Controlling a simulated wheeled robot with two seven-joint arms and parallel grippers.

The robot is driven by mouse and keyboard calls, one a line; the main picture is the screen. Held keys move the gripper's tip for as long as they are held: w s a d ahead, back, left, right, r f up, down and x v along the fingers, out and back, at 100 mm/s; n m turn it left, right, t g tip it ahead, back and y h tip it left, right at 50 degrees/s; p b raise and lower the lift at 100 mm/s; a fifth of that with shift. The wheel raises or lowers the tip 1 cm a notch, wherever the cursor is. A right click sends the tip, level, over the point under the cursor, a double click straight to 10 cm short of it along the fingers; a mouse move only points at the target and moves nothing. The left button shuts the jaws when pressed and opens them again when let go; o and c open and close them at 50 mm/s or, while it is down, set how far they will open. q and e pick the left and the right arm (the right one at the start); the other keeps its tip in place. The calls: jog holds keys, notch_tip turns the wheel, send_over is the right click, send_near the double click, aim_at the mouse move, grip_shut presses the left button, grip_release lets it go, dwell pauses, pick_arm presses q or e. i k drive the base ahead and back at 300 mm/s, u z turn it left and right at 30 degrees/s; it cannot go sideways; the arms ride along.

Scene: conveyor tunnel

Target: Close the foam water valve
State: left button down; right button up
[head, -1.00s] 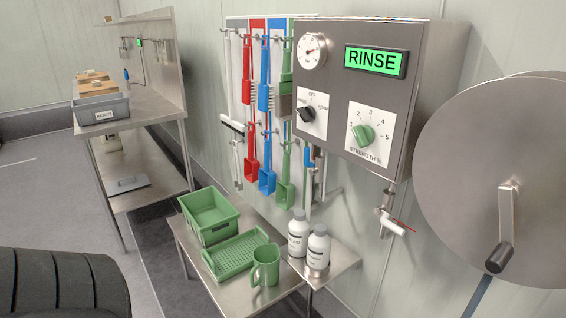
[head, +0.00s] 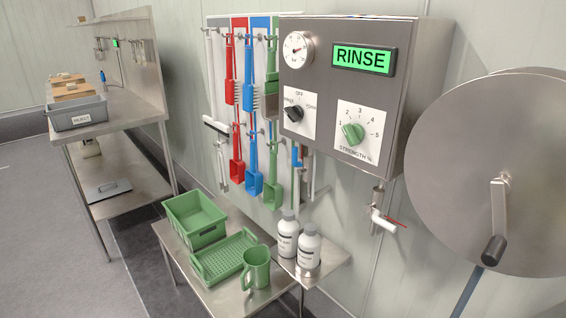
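A grey control box (head: 352,95) hangs on the wall, with a green display reading RINSE (head: 363,59). Below it hang two pipe fittings. The right one is a small metal valve (head: 378,198) with a white outlet and a thin red lever (head: 396,222). The left fitting (head: 306,160) is partly hidden among the hanging tools. I see no label that tells which is the foam water valve, and cannot tell whether either is open or shut. Neither of my grippers is in view.
The box has a gauge (head: 298,48), a black selector knob (head: 293,113) and a green strength knob (head: 352,133). A large hose reel (head: 460,150) stands out at right. Floor at left is clear.

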aim_at(295, 160)
jog(key=u, duration=0.45)
jog(key=k, duration=0.55)
jog(key=u, duration=0.85)
jog(key=i, duration=0.75)
jog(key=z, duration=0.95)
jog(key=i, duration=0.8)
jog(key=z, duration=0.8)
